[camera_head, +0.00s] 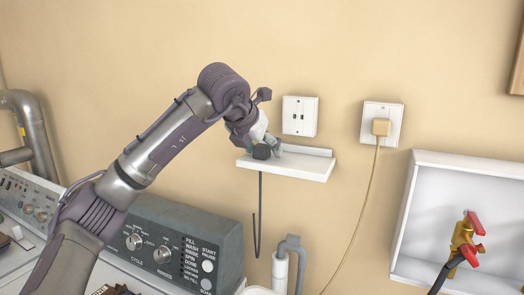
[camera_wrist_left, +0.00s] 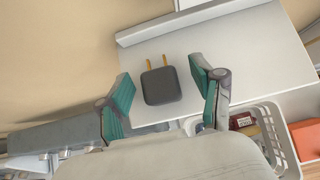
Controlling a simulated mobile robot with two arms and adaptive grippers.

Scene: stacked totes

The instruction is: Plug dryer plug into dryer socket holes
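The dark grey dryer plug (camera_wrist_left: 161,86) lies on the white shelf (camera_head: 313,166), between the two teal-padded fingers of my left gripper (camera_wrist_left: 165,95). Its two brass prongs point towards the shelf's raised back. The fingers are apart, with a gap on each side of the plug. In the head view, my left gripper (camera_head: 268,147) is at the shelf's left end, beside the plug (camera_head: 261,152), whose dark cord hangs down below. The empty white socket (camera_head: 299,116) with two dark holes is on the wall above the shelf. My right gripper is not in view.
A second outlet (camera_head: 394,112) to the right holds a beige plug (camera_head: 381,127) with a hanging cord. A white wall box (camera_head: 425,230) with a red-handled valve is at right. Machines with control panels (camera_head: 165,245) stand below my left arm. A white basket (camera_wrist_left: 277,140) shows lower right.

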